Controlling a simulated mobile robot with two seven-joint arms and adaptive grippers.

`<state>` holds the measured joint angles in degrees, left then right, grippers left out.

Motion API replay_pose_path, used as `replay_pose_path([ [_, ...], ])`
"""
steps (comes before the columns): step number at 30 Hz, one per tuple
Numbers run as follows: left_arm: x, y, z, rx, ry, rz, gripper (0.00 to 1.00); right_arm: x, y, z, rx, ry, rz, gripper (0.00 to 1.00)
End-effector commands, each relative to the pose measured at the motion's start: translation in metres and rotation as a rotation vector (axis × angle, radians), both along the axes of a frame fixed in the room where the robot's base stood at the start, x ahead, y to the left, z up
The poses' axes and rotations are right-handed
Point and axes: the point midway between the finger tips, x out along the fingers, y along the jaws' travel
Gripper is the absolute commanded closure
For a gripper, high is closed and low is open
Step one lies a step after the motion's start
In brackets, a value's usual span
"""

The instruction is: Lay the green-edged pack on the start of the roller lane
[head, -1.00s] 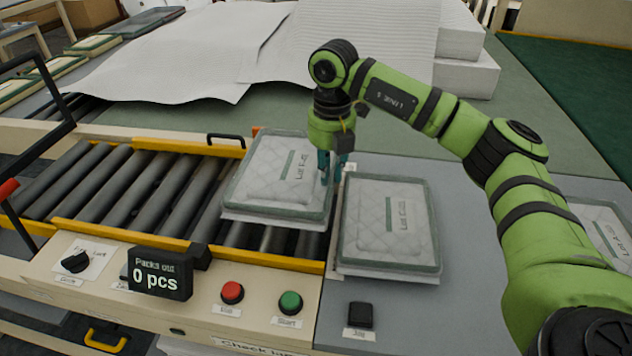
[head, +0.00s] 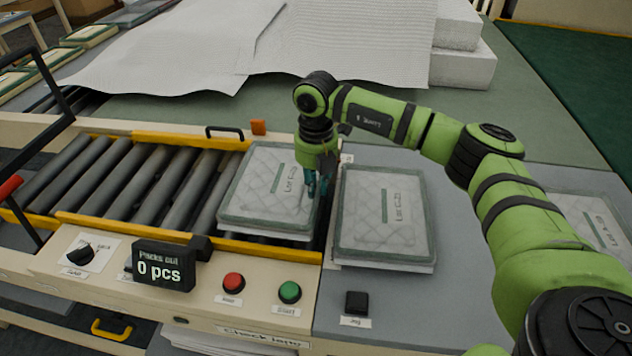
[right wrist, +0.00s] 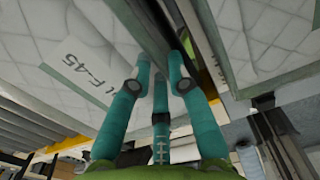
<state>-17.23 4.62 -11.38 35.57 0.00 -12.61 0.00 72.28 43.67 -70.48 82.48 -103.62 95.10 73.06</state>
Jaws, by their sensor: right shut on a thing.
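The green-edged pack (head: 262,190), clear and quilted with a white filling and a green border, lies flat over the right end of the roller lane (head: 130,185). My right gripper (head: 317,188) is shut on its right edge. In the right wrist view my teal fingers (right wrist: 160,85) close on the edge of this pack (right wrist: 60,60), whose printed label shows partly. The pack sits very low over the rollers; I cannot tell whether it rests fully on them. My left gripper is not in view.
A second similar pack (head: 385,215) lies on the grey table just right of the lane, with a narrow gap. Another pack (head: 590,222) lies farther right. Yellow rails edge the lane. A red button (head: 233,282), green button (head: 290,291) and "0 pcs" display (head: 163,266) stand in front. Rollers to the left are clear.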

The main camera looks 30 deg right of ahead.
Motion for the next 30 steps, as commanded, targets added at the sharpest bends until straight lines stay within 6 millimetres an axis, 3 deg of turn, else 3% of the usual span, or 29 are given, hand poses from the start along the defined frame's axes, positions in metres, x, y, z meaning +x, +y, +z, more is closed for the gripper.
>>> replay_pose_path([
  [9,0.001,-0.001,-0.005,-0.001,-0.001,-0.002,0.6,0.0,0.0,-0.007,0.0,-0.001,0.0,1.0],
  [10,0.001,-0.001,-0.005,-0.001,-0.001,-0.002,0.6,0.0,0.0,-0.007,0.0,0.0,0.0,0.77],
  [12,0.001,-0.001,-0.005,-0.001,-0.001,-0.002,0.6,0.0,0.0,-0.007,0.0,0.0,0.0,0.58],
  [23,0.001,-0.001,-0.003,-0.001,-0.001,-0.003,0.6,0.0,0.0,-0.004,0.001,-0.001,0.0,0.58],
  [27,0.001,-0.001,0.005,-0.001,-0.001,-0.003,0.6,0.001,0.0,0.011,0.0,-0.003,0.0,0.58],
  [30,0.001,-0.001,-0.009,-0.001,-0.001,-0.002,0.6,0.001,0.0,0.026,0.0,-0.006,0.0,0.58],
])
